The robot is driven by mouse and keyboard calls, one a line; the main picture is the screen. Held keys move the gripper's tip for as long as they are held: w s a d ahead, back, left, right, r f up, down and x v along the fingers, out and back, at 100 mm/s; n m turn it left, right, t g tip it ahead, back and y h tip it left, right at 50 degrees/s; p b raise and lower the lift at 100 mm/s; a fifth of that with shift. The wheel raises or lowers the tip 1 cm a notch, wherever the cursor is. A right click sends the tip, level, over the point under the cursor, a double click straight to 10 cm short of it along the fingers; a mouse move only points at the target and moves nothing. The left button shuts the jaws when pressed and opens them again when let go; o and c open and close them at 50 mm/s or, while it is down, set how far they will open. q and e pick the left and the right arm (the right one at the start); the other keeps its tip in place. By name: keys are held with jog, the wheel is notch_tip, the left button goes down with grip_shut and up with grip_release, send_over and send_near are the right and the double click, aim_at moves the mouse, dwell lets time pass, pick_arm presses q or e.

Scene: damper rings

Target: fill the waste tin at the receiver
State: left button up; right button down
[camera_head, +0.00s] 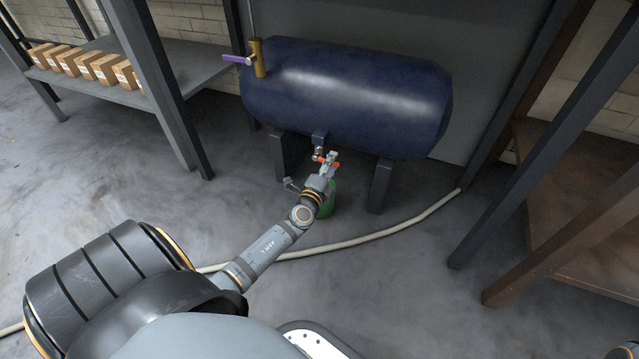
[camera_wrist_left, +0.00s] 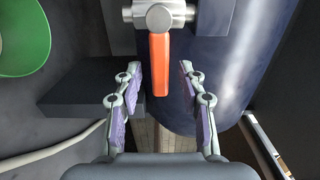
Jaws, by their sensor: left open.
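The receiver (camera_head: 350,95) is a dark blue horizontal tank on two legs, and it also fills the right of the wrist view (camera_wrist_left: 210,50). A small grey drain valve (camera_wrist_left: 160,16) with an orange lever (camera_wrist_left: 160,65) is at its lower front. My left gripper (camera_head: 328,168) is at this valve. In the wrist view the left gripper (camera_wrist_left: 158,70) is open, with the lever between its fingers and gaps on both sides. The green waste tin (camera_head: 327,208) stands on the floor below, partly hidden by my wrist; its round opening (camera_wrist_left: 22,40) shows at the wrist view's upper left.
A brass valve (camera_head: 259,58) with a purple handle (camera_head: 237,60) sits at the tank's left end. A pale hose (camera_head: 390,234) crosses the floor. Small cartons (camera_head: 88,66) line a shelf at left. A rusty bench (camera_head: 560,230) stands at right. The floor at left is clear.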

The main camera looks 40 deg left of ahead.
pick_arm(q)
jog(key=shift+v, duration=0.85)
jog(key=b+v, duration=0.1)
jog(key=v, duration=0.5)
dwell(0.5)
